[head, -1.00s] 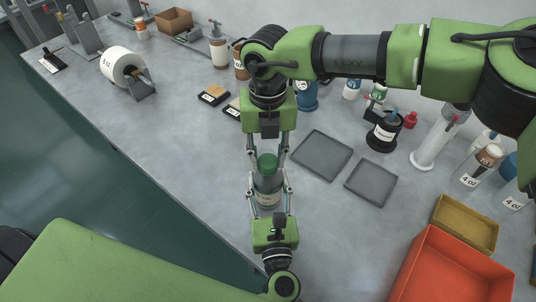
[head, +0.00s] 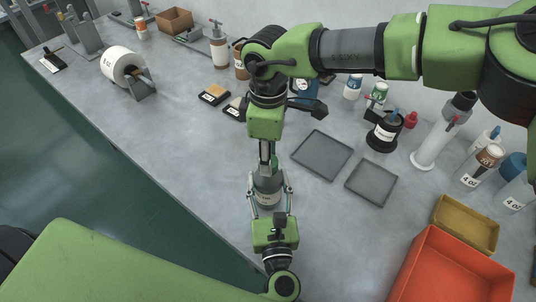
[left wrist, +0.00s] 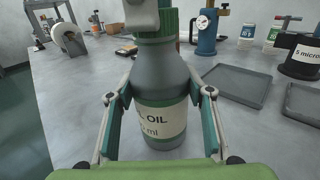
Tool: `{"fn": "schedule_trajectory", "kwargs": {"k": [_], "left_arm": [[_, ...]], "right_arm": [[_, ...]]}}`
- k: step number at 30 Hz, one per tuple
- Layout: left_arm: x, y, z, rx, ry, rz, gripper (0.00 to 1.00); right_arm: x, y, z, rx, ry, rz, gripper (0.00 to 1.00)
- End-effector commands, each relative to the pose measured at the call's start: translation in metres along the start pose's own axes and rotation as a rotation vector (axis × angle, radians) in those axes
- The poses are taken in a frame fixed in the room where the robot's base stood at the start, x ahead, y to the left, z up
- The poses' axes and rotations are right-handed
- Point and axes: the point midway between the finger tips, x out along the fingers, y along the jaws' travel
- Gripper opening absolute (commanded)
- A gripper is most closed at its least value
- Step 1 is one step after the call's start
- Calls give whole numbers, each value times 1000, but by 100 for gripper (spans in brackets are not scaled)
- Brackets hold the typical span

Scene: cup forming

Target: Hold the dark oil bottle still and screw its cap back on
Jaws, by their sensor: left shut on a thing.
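The dark oil bottle (head: 268,190) stands upright on the bench. In the left wrist view the bottle (left wrist: 160,80) shows a white label reading "OIL". My left gripper (head: 270,195) is shut on its body, one finger on each side. The green cap (left wrist: 168,22) sits on the bottle's top; whether it is threaded tight cannot be seen. My right gripper (head: 268,158) points down over the cap, its fingers seen edge-on in the head view. One grey finger covers part of the cap in the left wrist view. Its grip on the cap is hidden.
Two grey trays (head: 347,150) lie right of the bottle. An orange bin (head: 410,270) and a yellow box (head: 463,222) stand at the lower right. A black spool-like container (head: 383,135) and several bottles stand along the right and back. The bench left of the bottle is clear.

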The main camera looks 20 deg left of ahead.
Motion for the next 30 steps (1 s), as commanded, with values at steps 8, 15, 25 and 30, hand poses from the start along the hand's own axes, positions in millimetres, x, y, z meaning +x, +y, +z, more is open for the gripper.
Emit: {"fn": "schedule_trajectory", "kwargs": {"k": [8,15,25,30], "left_arm": [[0,0,0,1,1,0,0],[0,0,0,1,1,0,0],[0,0,0,1,1,0,0],[0,0,0,1,1,0,0]], "right_arm": [[-1,1,0,190,2,2,20],[-1,1,0,189,2,2,20],[0,0,0,187,1,1,48],[-5,1,0,188,1,2,48]]}}
